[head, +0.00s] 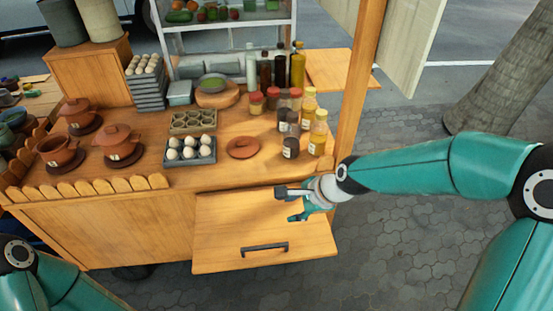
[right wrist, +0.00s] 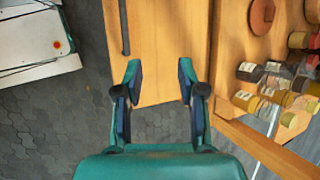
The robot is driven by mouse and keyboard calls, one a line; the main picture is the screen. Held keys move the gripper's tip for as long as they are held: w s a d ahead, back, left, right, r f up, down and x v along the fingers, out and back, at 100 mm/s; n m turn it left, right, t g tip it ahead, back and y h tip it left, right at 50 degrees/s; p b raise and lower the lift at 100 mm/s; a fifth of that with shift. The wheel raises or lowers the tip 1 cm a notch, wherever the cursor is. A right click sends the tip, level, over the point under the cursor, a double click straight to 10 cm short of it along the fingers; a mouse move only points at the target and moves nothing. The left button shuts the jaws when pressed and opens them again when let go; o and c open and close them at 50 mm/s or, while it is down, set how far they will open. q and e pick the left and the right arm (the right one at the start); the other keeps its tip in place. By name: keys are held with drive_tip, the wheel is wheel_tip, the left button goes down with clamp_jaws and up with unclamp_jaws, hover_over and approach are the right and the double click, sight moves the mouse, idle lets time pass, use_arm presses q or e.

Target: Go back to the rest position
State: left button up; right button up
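My right gripper (head: 290,204) is in front of the stall, over the wooden panel (head: 222,225) with a black handle (head: 264,248). In the right wrist view the right gripper (right wrist: 159,80) has its fingers apart with nothing between them; the panel (right wrist: 155,60) lies beyond them, and its handle (right wrist: 124,28) is to the left. My left arm (head: 60,285) shows at the lower left; its gripper is out of view. Clay pots (head: 121,145) stand at the counter's left. A round clay lid (head: 243,147) lies on the counter.
The counter (head: 213,178) also holds an egg carton (head: 190,151), several bottles and jars (head: 318,135), and stacked trays (head: 147,90). A wooden post (head: 357,75) rises beside my right forearm. Grey paving (head: 400,250) is free to the right of the stall.

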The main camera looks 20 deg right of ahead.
drive_tip(key=s+a+f+n+g+b, duration=0.1)
drive_tip(key=s+a+f+n+g, duration=0.1)
drive_tip(key=s+f+n, duration=0.6)
drive_tip(key=s+a+f+n+g, duration=0.2)
drive_tip(key=s+f+n, duration=0.6)
drive_tip(key=f, duration=1)
drive_tip(key=shift+s+f+b, duration=0.35)
drive_tip(key=shift+s+f, duration=0.05)
drive_tip(key=shift+s, duration=0.8)
drive_tip(key=shift+a, duration=0.1)
